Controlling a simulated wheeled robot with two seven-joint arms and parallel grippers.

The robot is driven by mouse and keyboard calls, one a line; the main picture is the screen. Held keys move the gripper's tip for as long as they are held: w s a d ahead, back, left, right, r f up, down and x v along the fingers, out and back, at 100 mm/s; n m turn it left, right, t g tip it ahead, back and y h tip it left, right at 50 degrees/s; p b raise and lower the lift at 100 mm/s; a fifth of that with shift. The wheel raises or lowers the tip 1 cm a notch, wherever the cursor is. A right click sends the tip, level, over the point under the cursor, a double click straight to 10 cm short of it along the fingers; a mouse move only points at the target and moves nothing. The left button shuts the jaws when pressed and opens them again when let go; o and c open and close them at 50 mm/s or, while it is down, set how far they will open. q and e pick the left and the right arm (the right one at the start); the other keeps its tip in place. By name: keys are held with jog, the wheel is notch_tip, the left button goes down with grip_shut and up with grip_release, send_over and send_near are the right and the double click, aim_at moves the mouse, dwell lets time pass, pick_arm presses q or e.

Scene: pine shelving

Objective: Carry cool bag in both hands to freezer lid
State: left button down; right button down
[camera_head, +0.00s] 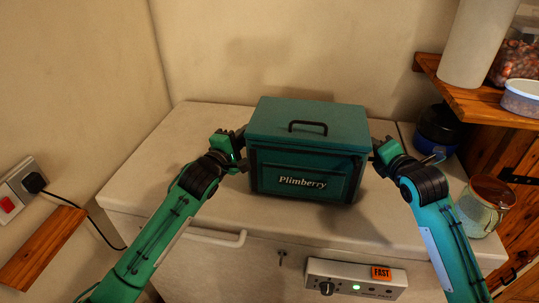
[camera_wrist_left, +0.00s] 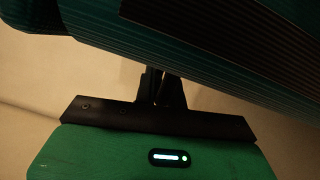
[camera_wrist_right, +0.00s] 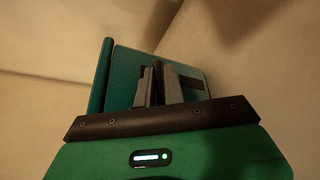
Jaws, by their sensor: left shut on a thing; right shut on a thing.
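The cool bag (camera_head: 300,187) is a teal box with a lid, a dark top handle and the word Plimberry on its front. It is upright over the white freezer lid (camera_head: 190,140); I cannot tell whether it touches the lid. My left gripper (camera_head: 240,155) is at the bag's left side, shut on it. My right gripper (camera_head: 377,152) is at its right side, also shut on it. The bag fills the top of the left wrist view (camera_wrist_left: 200,50). The right wrist view shows part of the bag (camera_wrist_right: 125,75) behind the fingers. The exact grip points are partly hidden.
The freezer's front has a handle (camera_head: 215,238) and a control panel (camera_head: 355,280). The lid's left part is clear.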

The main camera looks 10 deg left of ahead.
pick_arm(q)
jog(key=shift+f+b, duration=0.7)
pick_arm(e)
jog(key=shift+d+f, duration=0.1)
jog(key=shift+f, duration=0.55)
pick_arm(q)
jog(key=c, duration=1.5)
grip_release()
pick_arm(e)
jog(key=c, duration=1.5)
grip_release()
pick_arm(q)
jog(key=shift+s, duration=0.1)
pick_arm(e)
jog(key=shift+s, duration=0.1)
pick_arm(q)
jog(key=shift+s+a, duration=0.1)
jog(key=shift+s, duration=0.25)
pick_arm(e)
jog(key=shift+f, duration=0.1)
pick_arm(q)
jog(key=v, duration=1.1)
jog(key=shift+s+a, duration=0.1)
jog(key=shift+a, duration=0.05)
pick_arm(e)
jog(key=v, duration=1.2)
